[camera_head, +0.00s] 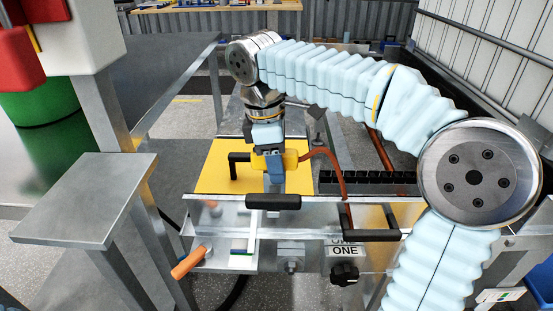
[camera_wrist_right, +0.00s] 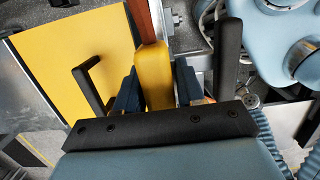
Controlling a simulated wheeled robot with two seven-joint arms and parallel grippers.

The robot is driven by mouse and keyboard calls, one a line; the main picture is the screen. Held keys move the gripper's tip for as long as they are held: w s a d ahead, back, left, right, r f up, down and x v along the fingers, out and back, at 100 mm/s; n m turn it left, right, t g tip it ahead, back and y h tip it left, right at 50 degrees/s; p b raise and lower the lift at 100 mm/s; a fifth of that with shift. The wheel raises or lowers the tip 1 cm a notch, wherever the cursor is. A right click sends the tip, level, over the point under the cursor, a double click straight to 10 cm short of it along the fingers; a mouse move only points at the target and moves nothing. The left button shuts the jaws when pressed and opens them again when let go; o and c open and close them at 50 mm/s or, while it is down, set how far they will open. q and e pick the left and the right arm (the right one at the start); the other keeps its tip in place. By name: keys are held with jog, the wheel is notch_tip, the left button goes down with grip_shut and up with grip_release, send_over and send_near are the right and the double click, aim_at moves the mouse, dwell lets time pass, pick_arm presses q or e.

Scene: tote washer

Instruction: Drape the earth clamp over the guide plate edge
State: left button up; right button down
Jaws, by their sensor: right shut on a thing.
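The earth clamp, a yellow body (camera_head: 290,160) with a red-brown cable, is in my right gripper (camera_head: 274,178). The cable arches down to the right. In the wrist view, the dark blue fingers stand on both sides of the yellow body (camera_wrist_right: 154,75), shut on it. The gripper points down over the front part of a flat yellow panel (camera_head: 215,172), near a long metal edge (camera_head: 225,198). I cannot tell which of these is the guide plate, or whether the clamp touches either. The clamp's lower part is hidden. My left gripper is out of view.
Black handles stand at the panel's left (camera_head: 239,165) and on the front (camera_head: 273,201). Another black handle (camera_head: 372,235) is at right, above a black knob (camera_head: 344,273). An orange grip (camera_head: 188,262) sticks out front left. A grey metal stand (camera_head: 95,195) is at left.

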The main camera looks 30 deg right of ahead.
jog(key=shift+f, duration=0.2)
dwell(0.4)
jog(key=shift+f, duration=0.3)
jog(key=shift+f, duration=0.15)
jog(key=shift+f+b, duration=0.85)
jog(key=shift+f, duration=0.15)
jog(key=shift+f, duration=0.25)
jog(key=shift+f, duration=0.3)
jog(key=shift+f+b, duration=0.15)
jog(key=shift+b, duration=0.15)
